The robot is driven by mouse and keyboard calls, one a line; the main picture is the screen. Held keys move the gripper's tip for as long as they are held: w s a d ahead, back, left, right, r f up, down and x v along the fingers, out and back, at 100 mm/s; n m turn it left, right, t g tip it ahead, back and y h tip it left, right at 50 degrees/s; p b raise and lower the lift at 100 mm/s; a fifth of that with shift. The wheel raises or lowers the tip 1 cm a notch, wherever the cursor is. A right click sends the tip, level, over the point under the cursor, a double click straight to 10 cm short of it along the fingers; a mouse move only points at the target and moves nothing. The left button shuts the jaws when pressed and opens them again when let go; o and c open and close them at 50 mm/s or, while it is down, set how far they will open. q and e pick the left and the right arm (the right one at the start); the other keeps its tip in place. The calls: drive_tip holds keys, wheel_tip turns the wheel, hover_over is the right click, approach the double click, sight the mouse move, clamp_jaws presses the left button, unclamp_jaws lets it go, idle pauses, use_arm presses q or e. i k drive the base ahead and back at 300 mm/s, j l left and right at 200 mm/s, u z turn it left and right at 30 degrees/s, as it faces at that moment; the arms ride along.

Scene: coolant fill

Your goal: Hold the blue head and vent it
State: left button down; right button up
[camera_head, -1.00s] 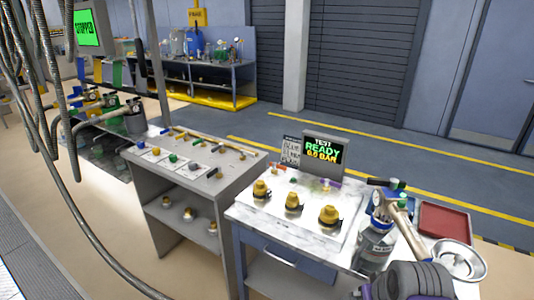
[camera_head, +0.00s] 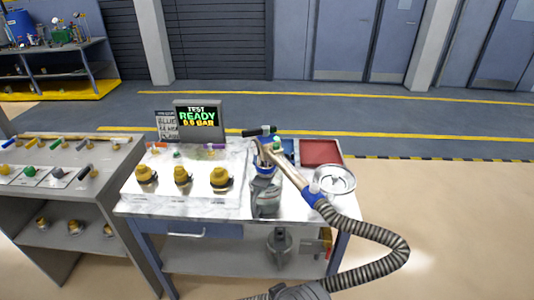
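A filling head (camera_head: 289,173) with a tan-metal body stands at the right part of the marble-topped bench. It has a blue collar (camera_head: 314,194) at its hose end, and a black lever (camera_head: 259,131) and a green part show near its top. Its front end is over a grey bottle-like holder (camera_head: 265,198) with a blue band; I cannot tell whether it is seated in it. A grey ribbed hose (camera_head: 385,237) runs from the collar down to the right and back to the bottom edge. Neither of my grippers is in view.
A test display (camera_head: 197,118) reads "TEST READY" and about 0.6 BAR. Several yellow-brass fittings (camera_head: 182,175) stand on the bench. A red tray (camera_head: 320,152) and a round metal dish (camera_head: 334,179) lie at its right. A grey side table (camera_head: 70,170) is left. Floor right is clear.

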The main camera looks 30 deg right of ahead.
sight(315, 188)
drive_tip(key=z, duration=1.45)
